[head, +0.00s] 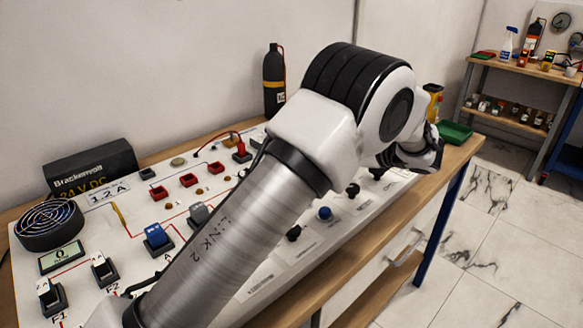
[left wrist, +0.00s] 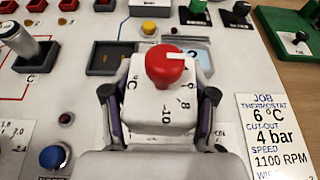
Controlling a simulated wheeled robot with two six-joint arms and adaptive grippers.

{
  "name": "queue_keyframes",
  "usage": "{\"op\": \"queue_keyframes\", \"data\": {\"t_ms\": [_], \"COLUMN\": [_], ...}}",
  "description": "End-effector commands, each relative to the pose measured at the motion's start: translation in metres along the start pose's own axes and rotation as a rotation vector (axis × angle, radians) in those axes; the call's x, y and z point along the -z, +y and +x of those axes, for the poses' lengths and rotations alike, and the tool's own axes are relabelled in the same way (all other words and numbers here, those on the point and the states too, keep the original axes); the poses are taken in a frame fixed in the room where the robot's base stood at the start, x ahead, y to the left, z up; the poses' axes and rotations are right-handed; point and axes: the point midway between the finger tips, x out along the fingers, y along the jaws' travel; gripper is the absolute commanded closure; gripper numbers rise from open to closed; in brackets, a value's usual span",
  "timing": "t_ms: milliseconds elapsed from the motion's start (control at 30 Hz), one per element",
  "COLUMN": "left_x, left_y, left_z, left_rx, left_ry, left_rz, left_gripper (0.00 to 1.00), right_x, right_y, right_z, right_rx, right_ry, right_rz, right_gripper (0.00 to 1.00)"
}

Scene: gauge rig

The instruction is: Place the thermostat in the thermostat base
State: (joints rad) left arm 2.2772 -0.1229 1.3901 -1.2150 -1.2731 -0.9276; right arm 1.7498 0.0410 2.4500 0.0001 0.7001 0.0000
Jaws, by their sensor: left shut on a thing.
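The thermostat (left wrist: 160,110) is a white block with a red knob (left wrist: 170,66) on top and a printed scale with 6, 8 and 10. My left gripper (left wrist: 165,93) is shut on it, one finger on each side, above the white panel. Behind it in the left wrist view is a dark rectangular recess (left wrist: 107,59), perhaps the thermostat base, with a pale blue piece beside it on the right. The thermostat covers part of both. In the head view my left arm hides the thermostat and that part of the panel. My right gripper is not in view.
The white panel (head: 95,215) carries blue (head: 157,236) and white switches, red sockets and a round fan (head: 48,224). A job card (left wrist: 280,130) lies right of the thermostat. A green tray (head: 456,132) stands at the table's far end, a black bottle (head: 274,82) by the wall.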

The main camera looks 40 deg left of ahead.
Motion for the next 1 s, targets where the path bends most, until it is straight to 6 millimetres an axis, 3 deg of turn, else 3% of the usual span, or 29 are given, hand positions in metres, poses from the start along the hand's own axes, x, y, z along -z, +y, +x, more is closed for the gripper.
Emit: {"op": "queue_keyframes", "data": {"t_ms": [33, 300, 400, 500, 667, 1000], "left_x": [-0.006, -0.004, -0.005, -0.005, -0.006, -0.022], "left_y": [0.019, 0.137, 0.171, 0.19, 0.185, 0.123], "left_z": [-0.007, -0.017, -0.018, -0.018, -0.005, 0.057], "left_rx": [0.001, -0.022, -0.037, -0.047, -0.053, -0.054], "left_ry": [-0.003, 0.001, 0.003, 0.005, 0.011, 0.008], "left_rz": [0.006, -0.005, -0.011, -0.017, -0.019, -0.022], "left_gripper": [0.87, 0.87, 0.87, 0.87, 0.87, 0.87], "right_x": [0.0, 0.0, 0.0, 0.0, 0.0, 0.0], "right_y": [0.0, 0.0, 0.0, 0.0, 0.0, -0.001], "right_z": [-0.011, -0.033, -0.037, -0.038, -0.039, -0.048], "right_rx": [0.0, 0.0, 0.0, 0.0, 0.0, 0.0], "right_ry": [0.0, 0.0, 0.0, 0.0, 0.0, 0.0], "right_rz": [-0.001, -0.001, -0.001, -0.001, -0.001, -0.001], "right_gripper": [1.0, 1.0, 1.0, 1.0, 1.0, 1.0]}}
